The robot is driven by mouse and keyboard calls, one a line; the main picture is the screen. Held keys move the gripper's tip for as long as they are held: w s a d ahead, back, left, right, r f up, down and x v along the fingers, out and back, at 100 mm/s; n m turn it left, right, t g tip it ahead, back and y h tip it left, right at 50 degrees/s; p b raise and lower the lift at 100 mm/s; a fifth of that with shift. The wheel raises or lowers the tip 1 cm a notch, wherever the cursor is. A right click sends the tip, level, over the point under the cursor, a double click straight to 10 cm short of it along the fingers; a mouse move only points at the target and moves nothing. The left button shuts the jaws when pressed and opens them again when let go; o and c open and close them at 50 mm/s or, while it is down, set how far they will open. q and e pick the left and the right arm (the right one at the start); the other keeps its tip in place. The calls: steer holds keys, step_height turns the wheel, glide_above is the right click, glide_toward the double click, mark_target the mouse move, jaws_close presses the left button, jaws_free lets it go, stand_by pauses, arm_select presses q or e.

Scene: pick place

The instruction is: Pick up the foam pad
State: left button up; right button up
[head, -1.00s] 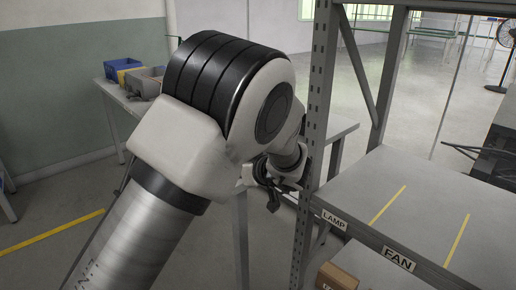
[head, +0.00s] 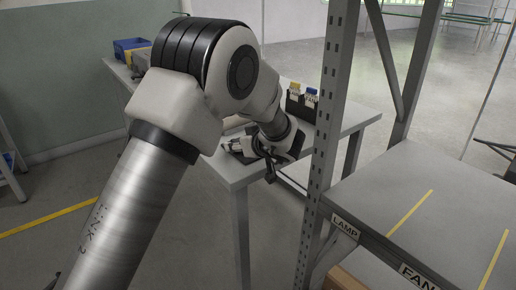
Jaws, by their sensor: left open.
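I cannot make out a foam pad; my left arm covers much of the table top. A small tan patch shows on the table behind my forearm, too little to name. My right gripper is out of view.
A black holder (head: 302,104) with yellow-topped and blue-topped items stands on the table's right. A blue bin (head: 130,47) stands at its far left end. A metal shelf post (head: 330,130) and shelf with LAMP (head: 345,227) and FAN (head: 418,277) labels close off the right.

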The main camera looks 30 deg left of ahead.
arm_select(q)
steer(key=shift+d+r, duration=0.1)
steer(key=shift+r, duration=0.05)
steer(key=shift+c, duration=0.6)
jaws_close()
